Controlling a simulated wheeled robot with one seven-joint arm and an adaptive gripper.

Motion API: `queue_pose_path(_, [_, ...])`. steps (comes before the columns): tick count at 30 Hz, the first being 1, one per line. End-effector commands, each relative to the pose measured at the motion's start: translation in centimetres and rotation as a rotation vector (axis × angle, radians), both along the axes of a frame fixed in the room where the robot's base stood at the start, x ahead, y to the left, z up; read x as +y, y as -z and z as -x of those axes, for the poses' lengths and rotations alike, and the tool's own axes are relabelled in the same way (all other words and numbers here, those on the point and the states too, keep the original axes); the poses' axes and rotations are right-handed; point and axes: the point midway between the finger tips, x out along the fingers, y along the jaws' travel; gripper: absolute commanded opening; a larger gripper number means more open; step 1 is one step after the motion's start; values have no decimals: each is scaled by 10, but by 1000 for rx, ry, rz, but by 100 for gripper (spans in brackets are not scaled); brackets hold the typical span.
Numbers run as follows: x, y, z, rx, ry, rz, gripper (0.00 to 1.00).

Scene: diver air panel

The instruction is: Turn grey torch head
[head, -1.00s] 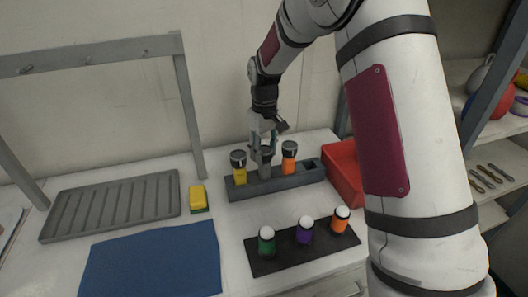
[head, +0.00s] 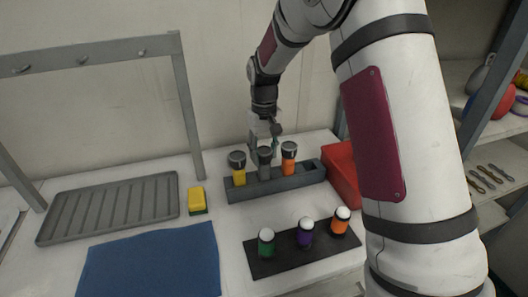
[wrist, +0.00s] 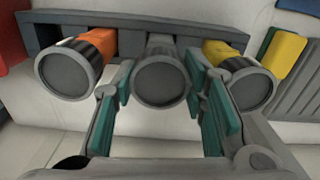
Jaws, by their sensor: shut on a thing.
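The grey torch (head: 265,160) stands upright in the middle of a dark grey rack, between a yellow torch (head: 238,172) and an orange torch (head: 288,160). My gripper (head: 265,143) is above it, pointing down, with its fingers at the torch head. In the wrist view, the grey torch's round head (wrist: 160,82) lies between the two teal-padded fingers of my gripper (wrist: 160,70), which are shut on it. The orange torch (wrist: 72,65) is left of my fingers there, and the yellow torch (wrist: 245,80) is close beside the right finger.
The rack (head: 245,190) has an empty slot at its right end, near a red bin (head: 342,172). In front, a black holder (head: 270,264) carries green, purple and orange capped items. A yellow sponge (head: 197,200), blue mat (head: 155,262) and ribbed grey tray (head: 110,205) lie to the left.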

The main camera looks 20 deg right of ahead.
Motion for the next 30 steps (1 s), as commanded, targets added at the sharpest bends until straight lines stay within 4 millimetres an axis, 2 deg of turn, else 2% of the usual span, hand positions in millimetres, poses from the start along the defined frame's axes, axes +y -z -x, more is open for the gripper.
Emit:
queue_pose_path(1, [0,0,0,2,0,0,44])
queue_pose_path(3, [0,0,0,1,-1,0,60])
queue_pose_path(12, [0,0,0,0,-1,0,60])
queue_pose_path(16, [0,-7,0,-1,-1,0,60])
queue_pose_path(20, [0,-27,-1,-5,-1,-1,60])
queue_pose_path(30, [0,-93,0,-3,-1,0,60])
